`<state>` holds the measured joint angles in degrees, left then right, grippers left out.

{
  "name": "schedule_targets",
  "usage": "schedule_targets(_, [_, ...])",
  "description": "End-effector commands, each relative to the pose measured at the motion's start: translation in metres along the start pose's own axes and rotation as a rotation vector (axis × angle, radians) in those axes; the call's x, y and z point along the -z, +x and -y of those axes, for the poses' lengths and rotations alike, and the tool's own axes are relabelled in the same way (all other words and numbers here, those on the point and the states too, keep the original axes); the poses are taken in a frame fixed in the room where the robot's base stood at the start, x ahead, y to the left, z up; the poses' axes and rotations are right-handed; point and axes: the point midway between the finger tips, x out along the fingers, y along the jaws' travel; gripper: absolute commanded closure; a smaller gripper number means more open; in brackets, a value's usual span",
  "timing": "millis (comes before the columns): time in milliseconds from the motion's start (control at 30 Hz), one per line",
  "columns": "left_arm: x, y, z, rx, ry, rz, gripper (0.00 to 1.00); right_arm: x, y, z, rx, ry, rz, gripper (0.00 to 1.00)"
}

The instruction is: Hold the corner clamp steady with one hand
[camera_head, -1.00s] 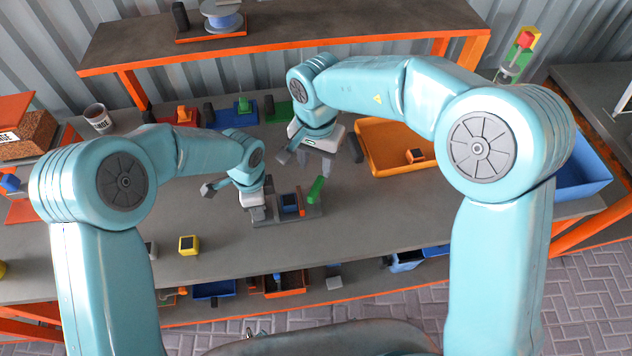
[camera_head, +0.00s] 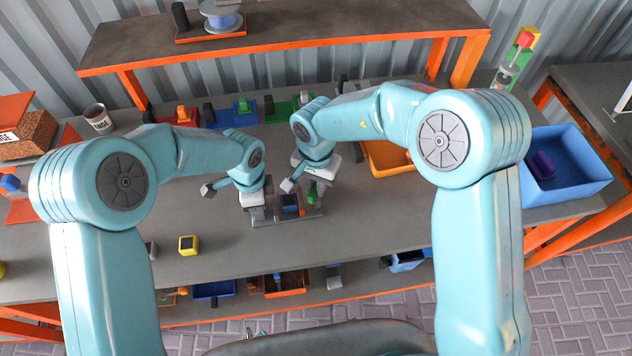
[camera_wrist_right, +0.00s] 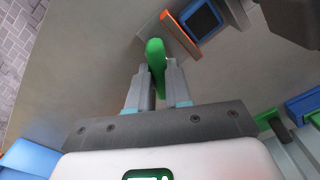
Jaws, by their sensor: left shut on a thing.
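The corner clamp (camera_head: 288,222) has a grey base and stands on the workbench in front of me, with a dark blue and orange piece (camera_head: 290,204) in it and a green lever (camera_head: 312,198) at its right. My left gripper (camera_head: 258,214) is shut on the clamp's left end. My right gripper (camera_head: 313,188) is over the lever. In the right wrist view the green lever (camera_wrist_right: 155,54) lies between the fingertips of my right gripper (camera_wrist_right: 156,72). I cannot tell whether those fingers press on it.
Red, blue and green clamp-like fixtures (camera_head: 240,112) stand along the back. An orange tray (camera_head: 385,158) lies behind my right arm, a blue bin (camera_head: 566,176) at the right. The bench between is mostly clear.

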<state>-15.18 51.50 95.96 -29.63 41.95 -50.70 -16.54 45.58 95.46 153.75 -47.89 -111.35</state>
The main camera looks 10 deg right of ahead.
Motion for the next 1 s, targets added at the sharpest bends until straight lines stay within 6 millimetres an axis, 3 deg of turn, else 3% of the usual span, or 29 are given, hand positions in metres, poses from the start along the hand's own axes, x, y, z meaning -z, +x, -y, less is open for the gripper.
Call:
schedule_targets(367, [0.0000,0.0002,0.0000,0.000,-0.001,0.000,1.00,0.0002,-0.0004,-0.0002,-0.001,0.065,0.000,1.00])
schedule_targets(1000, [-0.0004,0.0003,-0.0001,-0.001,-0.002,0.000,1.00,0.0007,-0.0008,-0.0003,-0.001,0.466,0.000,1.00])
